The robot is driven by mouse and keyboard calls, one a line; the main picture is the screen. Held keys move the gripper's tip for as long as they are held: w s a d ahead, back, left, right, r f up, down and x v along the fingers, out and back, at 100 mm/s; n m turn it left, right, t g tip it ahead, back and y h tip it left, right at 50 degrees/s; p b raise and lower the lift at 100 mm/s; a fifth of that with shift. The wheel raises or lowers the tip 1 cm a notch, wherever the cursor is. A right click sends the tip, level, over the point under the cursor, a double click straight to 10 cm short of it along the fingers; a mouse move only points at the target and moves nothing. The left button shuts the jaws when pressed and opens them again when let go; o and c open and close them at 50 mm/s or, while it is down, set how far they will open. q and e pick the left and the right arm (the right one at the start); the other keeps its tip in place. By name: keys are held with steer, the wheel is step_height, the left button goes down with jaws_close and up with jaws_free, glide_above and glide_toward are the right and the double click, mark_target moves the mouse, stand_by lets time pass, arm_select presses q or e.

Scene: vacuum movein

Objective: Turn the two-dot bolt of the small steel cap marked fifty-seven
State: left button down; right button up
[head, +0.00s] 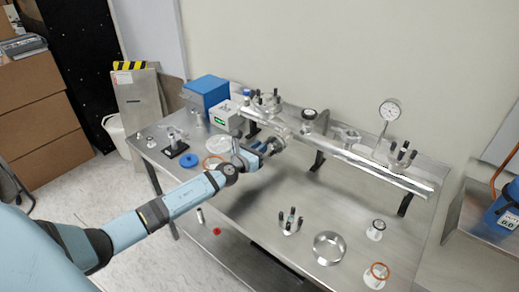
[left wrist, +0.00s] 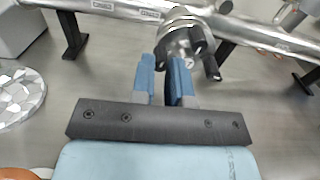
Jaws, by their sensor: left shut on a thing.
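A steel vacuum pipe (head: 345,158) runs along the back of the bench. A small round steel cap (left wrist: 182,38) sits on a port near its left part, with dark bolts around its rim; one dark bolt (left wrist: 212,67) stands out at the right. A mark ending in what looks like a 7 shows on its face. My left gripper (head: 272,147) is at the front of this cap. In the left wrist view its blue fingers (left wrist: 167,70) are shut around a dark bolt at the cap's lower left. The bolt's dots are hidden or too small to tell. My right gripper is not in view.
Loose parts stand on the bench (head: 255,215): a bolted steel cap (head: 291,222), a steel ring (head: 329,247) and small white stands with rings (head: 376,229). A gauge (head: 389,110) and bolted ports rise from the pipe. A blue box (head: 206,92) is at back left.

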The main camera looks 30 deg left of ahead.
arm_select(q)
steer(key=n, duration=1.7)
steer(key=shift+n+p, duration=0.3)
steer(key=shift+p, duration=0.1)
stand_by(0.3)
steer(key=c, duration=1.1)
jaws_free()
steer(key=shift+s+f, duration=0.1)
